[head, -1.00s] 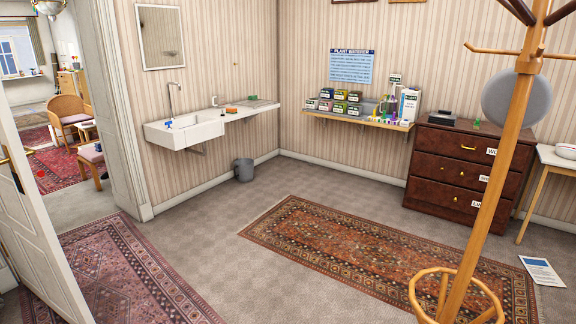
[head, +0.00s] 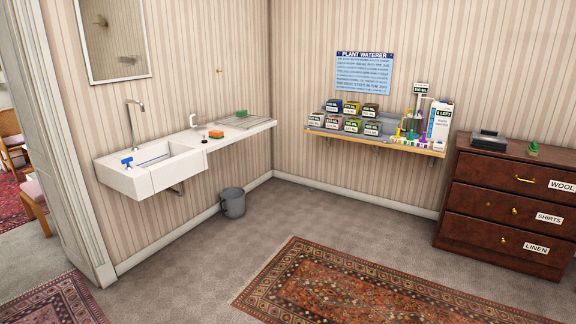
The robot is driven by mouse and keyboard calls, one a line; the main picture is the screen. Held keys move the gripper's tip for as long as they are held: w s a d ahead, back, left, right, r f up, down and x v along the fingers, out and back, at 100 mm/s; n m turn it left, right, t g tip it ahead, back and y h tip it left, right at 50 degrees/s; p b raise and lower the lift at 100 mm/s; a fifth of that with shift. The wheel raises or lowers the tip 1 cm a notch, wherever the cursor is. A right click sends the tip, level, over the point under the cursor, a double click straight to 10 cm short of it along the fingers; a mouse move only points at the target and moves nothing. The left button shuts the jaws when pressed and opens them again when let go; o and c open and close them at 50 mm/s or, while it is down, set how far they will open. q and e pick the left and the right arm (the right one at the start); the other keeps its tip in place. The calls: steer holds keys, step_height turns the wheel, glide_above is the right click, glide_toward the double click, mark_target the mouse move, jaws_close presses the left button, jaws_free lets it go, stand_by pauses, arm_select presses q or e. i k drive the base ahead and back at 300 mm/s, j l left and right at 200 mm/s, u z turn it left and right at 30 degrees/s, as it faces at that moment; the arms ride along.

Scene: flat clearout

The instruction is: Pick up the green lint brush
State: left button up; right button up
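A small green object (head: 533,149) sits on top of the dark wooden chest of drawers (head: 478,187) at the right. It may be the green lint brush, but it is too small to tell its shape surely. A dark grey box-like object (head: 489,141) lies to its left on the same top. Neither of my grippers is in view.
A patterned rug (head: 330,290) covers the floor before the chest. A wall shelf (head: 380,139) holds several labelled boxes and bottles. A white sink counter (head: 165,166) is at the left, with a grey bucket (head: 232,203) on the floor. Carpet between them is clear.

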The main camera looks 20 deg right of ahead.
mark_target(532, 149)
steer(key=i+l+z, duration=0.2)
steer(key=i+z, duration=1.05)
steer(key=i, duration=0.15)
steer(key=i+j+z, duration=0.3)
steer(key=i+z, duration=0.15)
steer(key=i+l+z, duration=0.15)
steer(key=i+z, duration=0.2)
steer(key=i, duration=0.35)
steer(key=i+z, duration=0.35)
steer(key=i, duration=0.4)
steer(key=i+j+z, duration=0.4)
steer(key=i, duration=0.3)
steer(key=i+l+z, duration=0.3)
steer(key=i, duration=0.5)
steer(key=i+z, duration=0.35)
steer(key=i, duration=0.45)
steer(key=i+j+z, duration=0.3)
steer(key=i, duration=0.5)
steer(key=i+u, duration=0.4)
steer(key=i+l+u, duration=0.25)
steer(key=i+u, duration=0.15)
steer(key=i+l+u, duration=0.4)
steer(key=i+j, duration=0.05)
steer(key=i, duration=0.05)
